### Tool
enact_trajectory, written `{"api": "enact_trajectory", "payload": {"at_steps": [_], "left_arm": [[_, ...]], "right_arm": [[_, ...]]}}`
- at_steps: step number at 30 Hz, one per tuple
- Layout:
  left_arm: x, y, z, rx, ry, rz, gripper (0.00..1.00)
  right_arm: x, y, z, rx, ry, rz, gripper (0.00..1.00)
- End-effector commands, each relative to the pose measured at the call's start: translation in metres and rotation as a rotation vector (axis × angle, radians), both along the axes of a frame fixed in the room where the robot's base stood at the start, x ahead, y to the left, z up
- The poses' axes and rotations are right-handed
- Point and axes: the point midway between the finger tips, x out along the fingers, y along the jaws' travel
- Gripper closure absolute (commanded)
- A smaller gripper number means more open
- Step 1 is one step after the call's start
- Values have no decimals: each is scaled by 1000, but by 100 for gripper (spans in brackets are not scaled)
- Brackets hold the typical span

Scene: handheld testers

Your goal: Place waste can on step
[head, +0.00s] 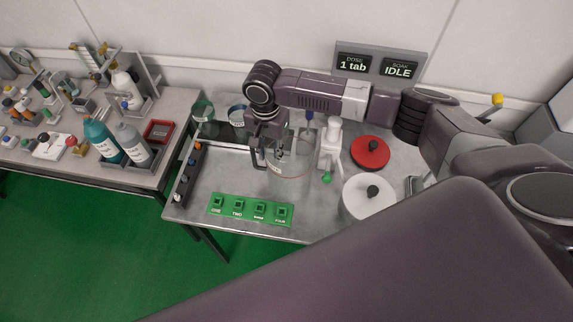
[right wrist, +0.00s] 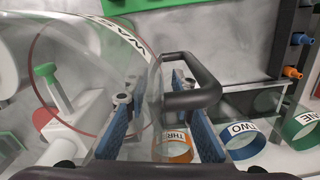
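The waste can (head: 289,168) is a clear round vessel standing on the metal bench, with a dark handle (head: 257,156) on its left. In the right wrist view the can (right wrist: 98,75) has a white label, partly readable, and its handle (right wrist: 200,92) lies close in front of the fingers. My right gripper (head: 270,146) is over the can's left side, by the handle. In the right wrist view its blue-padded fingers (right wrist: 158,125) stand apart, with no grip on the handle visible. I cannot make out the step for certain. My left gripper is not in view.
A green strip (head: 248,210) with numbered squares lies at the bench front. A red lid (head: 370,152), a white round lid (head: 368,197) and a white stand (head: 329,148) are right of the can. Ringed vessels (right wrist: 242,140) stand behind. A cluttered table (head: 90,178) is at left.

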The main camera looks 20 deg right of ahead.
Motion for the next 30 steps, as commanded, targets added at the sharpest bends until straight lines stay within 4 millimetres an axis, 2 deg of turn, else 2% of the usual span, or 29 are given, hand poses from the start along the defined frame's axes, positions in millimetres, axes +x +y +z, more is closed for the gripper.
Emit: {"api": "enact_trajectory", "payload": {"at_steps": [4, 10, 30], "left_arm": [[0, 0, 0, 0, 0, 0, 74], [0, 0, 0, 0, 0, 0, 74], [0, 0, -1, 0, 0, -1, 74]], "right_arm": [[0, 0, 0, 0, 0, 1, 78], [0, 0, 0, 0, 0, 0, 100], [1, 0, 5, 1, -1, 0, 100]]}}
